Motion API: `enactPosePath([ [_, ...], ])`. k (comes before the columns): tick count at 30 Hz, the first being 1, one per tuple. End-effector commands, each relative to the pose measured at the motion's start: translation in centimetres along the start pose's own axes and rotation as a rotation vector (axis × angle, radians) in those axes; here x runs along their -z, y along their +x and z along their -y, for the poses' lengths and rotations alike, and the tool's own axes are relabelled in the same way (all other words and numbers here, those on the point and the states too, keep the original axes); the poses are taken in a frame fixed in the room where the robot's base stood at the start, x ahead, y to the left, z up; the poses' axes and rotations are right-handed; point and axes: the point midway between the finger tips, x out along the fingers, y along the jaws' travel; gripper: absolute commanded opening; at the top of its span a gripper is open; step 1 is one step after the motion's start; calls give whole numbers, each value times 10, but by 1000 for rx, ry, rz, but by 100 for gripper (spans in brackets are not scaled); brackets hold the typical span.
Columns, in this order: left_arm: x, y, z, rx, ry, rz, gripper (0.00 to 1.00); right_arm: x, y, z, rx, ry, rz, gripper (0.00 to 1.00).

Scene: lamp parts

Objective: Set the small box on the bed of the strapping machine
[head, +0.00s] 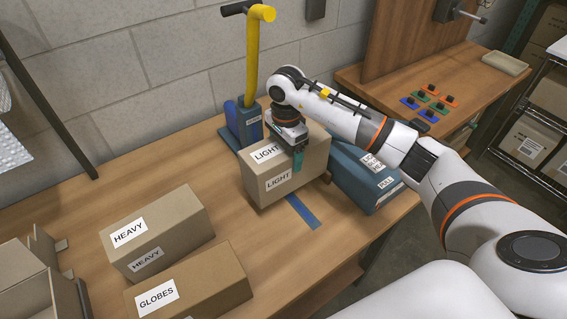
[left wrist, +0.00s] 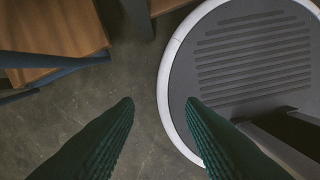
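A brown carton labelled LIGHT (head: 284,182), seemingly the small box, is at the strapping machine in the head view. My right gripper (head: 292,145) comes down over it; one teal finger lies against its front face, and the other finger is hidden behind it. The strapping machine has a blue post (head: 247,125) with a yellow lever (head: 253,60) left of the box and a blue body (head: 365,178) at its right. The box hides what is under it, so I cannot tell whether it touches the bed. My left gripper (left wrist: 158,110) is open and empty above the floor.
A HEAVY carton (head: 158,235) and a GLOBES carton (head: 190,287) stand at the table's front left. A blue strip (head: 301,211) lies on the wooden table (head: 95,208) before the LIGHT carton. Coloured blocks (head: 430,103) sit on a bench at the back right.

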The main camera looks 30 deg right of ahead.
Motion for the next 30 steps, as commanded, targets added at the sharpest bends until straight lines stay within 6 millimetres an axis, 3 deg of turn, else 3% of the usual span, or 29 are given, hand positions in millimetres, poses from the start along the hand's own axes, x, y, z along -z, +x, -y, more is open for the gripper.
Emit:
enactPosePath([
  [6,3,-7,4,6,0,-5,36,0,16,-1,-2,-1,-1,44],
  [14,-20,-16,2,3,1,29,36,0,47,-1,-2,-1,-2,44],
  [24,-15,-10,2,3,1,22,36,0,52,-1,-5,-3,0,44],
  [25,-14,-10,2,3,1,20,36,0,53,-1,-3,-3,0,83],
  [28,-12,-12,3,4,1,17,36,0,52,0,-2,-3,0,100],
  [30,-11,-12,3,4,1,16,36,0,52,0,-2,-3,0,100],
])
